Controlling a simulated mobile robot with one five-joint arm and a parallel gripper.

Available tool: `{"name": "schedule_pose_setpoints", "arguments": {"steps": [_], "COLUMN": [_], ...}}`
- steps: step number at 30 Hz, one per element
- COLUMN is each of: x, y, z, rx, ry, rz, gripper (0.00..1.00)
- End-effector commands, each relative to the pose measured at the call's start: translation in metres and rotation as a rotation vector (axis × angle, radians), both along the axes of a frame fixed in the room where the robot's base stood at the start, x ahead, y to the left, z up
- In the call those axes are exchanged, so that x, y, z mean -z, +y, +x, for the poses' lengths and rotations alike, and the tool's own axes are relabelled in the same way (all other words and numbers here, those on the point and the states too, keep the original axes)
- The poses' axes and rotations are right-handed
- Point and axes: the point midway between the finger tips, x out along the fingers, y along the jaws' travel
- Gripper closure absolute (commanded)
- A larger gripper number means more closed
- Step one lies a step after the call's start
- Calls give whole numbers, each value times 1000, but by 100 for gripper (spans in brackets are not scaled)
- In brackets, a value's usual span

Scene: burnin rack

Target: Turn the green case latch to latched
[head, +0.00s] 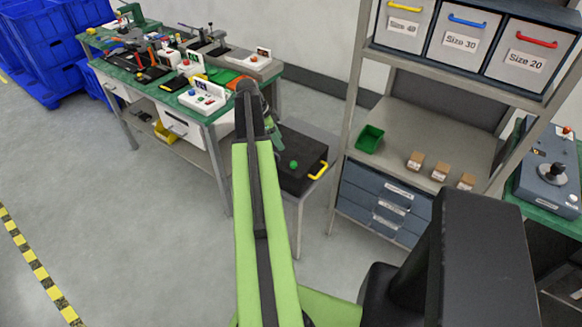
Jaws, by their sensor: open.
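A black case (301,182) sits on a small grey stand between the workbench and the shelf rack. It has a yellow handle (318,170) at its right side. The green latch (293,165) shows as a small round green knob on the case; its turn position is too small to tell. My green arm reaches up from the bottom and bends down near the case. My gripper (279,147) is partly hidden behind the arm, just above and left of the latch. It is open and appears empty; I cannot tell whether it touches the case.
A cluttered workbench (215,117) with tools and switch boxes stands at the left. The shelf rack (345,95) at the right holds size-labelled bins, a green tray (369,138) and small brown boxes. Blue crates (40,45) stand at the far left. The floor at the lower left is clear.

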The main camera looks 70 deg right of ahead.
Motion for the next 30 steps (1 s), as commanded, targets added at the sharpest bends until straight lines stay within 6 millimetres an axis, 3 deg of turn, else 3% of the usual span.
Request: {"name": "schedule_pose_setpoints", "arguments": {"steps": [1, 15, 19, 27, 30], "x": [22, 117, 126, 124, 124], "y": [-2, -22, -25, -26, -26], "z": [-4, -39, -43, -45, -45], "rx": [1, 1, 0, 0, 0], "ry": [0, 0, 0, 0, 0], "rz": [0, 0, 1, 0, 1], "gripper": [52, 52, 52, 52, 65]}}
